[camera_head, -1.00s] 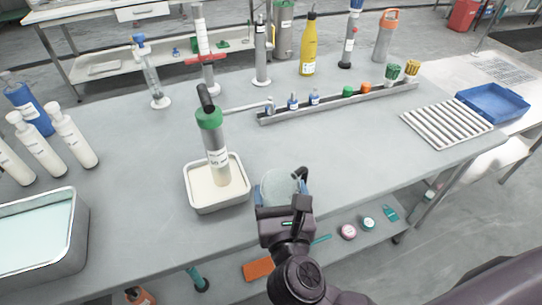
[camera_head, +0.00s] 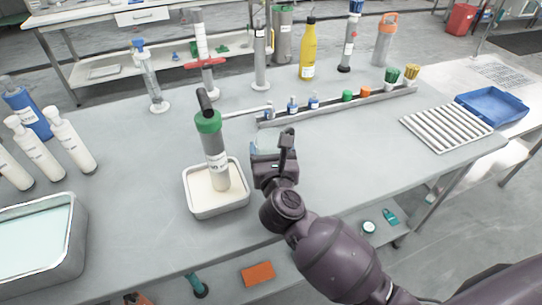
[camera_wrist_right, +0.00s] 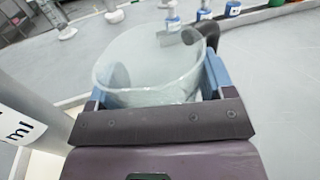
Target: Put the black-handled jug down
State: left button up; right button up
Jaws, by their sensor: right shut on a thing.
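The jug (camera_wrist_right: 150,62) is clear glass and sits between the fingers of my right gripper (camera_wrist_right: 160,95) in the right wrist view. A dark handle (camera_wrist_right: 208,36) shows at its far right side. The right gripper (camera_head: 268,152) is shut on the jug, over the grey table (camera_head: 335,160), right of the white tray. In the head view my gripper hides almost all of the jug. I cannot tell whether its base touches the table. My left gripper is not in view.
A green-capped cylinder (camera_head: 215,160) stands in the white tray (camera_head: 218,208) close to the left. A grey rail (camera_head: 335,106) with small bottles lies behind. A striped rack (camera_head: 445,127) is at the right. Table space between gripper and rack is clear.

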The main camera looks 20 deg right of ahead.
notch_tip(320, 180, down, 3)
jog(key=shift+r+b, duration=0.15)
jog(key=shift+b, duration=0.15)
jog(key=shift+r, duration=0.15)
jog(key=o, duration=0.9)
jog(key=v, duration=1.2)
